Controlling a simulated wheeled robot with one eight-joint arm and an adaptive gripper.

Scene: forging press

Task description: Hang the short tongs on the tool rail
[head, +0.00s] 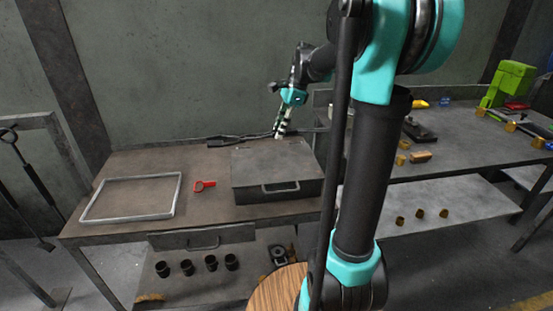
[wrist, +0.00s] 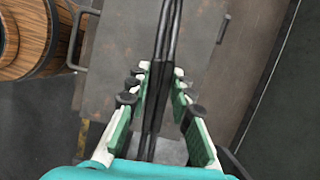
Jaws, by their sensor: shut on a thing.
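The short tongs (wrist: 164,40) are dark and thin, with two rods side by side. In the wrist view they run from the top edge down between the fingers of my gripper (wrist: 161,72), which is shut on them. In the head view my gripper (head: 281,131) is above the back of the left workbench, behind the grey metal box. The dark tongs (head: 238,138) reach left from it, near the bench's back edge; whether they touch the bench I cannot tell. A grey rail frame (head: 30,121) stands at the far left, with a long dark tool by it.
The workbench (head: 130,160) holds a grey metal box (head: 275,167) with a front handle, a red tool (head: 204,185) and an empty metal frame (head: 175,194). Several dark cups (head: 210,263) stand on the lower shelf. A wooden barrel (wrist: 22,45) is below. A second bench (head: 455,135) is at right.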

